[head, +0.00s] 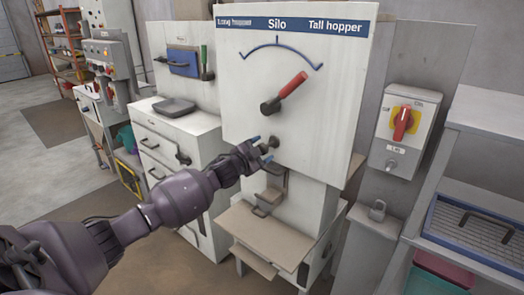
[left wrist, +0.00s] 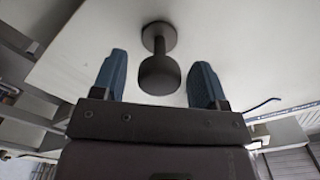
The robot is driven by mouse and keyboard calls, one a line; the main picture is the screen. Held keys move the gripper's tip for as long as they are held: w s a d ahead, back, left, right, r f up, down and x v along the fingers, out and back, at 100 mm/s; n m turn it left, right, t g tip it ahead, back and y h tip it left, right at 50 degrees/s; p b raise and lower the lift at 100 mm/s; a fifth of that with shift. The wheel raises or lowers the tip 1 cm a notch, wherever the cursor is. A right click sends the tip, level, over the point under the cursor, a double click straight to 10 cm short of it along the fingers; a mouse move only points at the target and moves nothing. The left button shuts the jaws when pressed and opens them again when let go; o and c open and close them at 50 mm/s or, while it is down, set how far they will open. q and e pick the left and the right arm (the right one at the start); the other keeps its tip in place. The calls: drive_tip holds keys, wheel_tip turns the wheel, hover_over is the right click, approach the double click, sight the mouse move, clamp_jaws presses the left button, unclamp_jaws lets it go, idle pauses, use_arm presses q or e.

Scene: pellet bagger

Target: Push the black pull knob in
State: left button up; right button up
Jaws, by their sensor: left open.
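The black pull knob (left wrist: 158,74) sticks out from the white panel on a short stem with a round base. In the head view the knob (head: 274,142) shows low on the panel (head: 330,110), just beyond my left gripper's tips. My left gripper (head: 262,149) reaches in from the left and is open. In the left wrist view its two blue fingers (left wrist: 156,82) stand apart, one on each side of the knob head, with a gap on both sides. Whether the gripper body touches the knob's end cannot be told. My right gripper is not in view.
A red-handled selector lever (head: 284,92) sits above the knob under a blue arc. A small spout and tray (head: 265,235) are below. A grey switch box with a red rotary handle (head: 402,124) is at right, beside a shelf (head: 475,200). White drawers (head: 175,150) stand at left.

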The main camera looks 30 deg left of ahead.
sight(267, 147)
use_arm(q)
drive_tip(key=shift+w, duration=0.3)
clamp_jaws()
drive_tip(key=shift+w+d, duration=0.15)
drive_tip(key=shift+w, duration=1.05)
drive_tip(key=shift+r, duration=0.1)
drive_tip(key=shift+c, duration=1.6)
unclamp_jaws()
drive_tip(key=o, duration=0.3)
drive_tip(key=shift+w, duration=0.15)
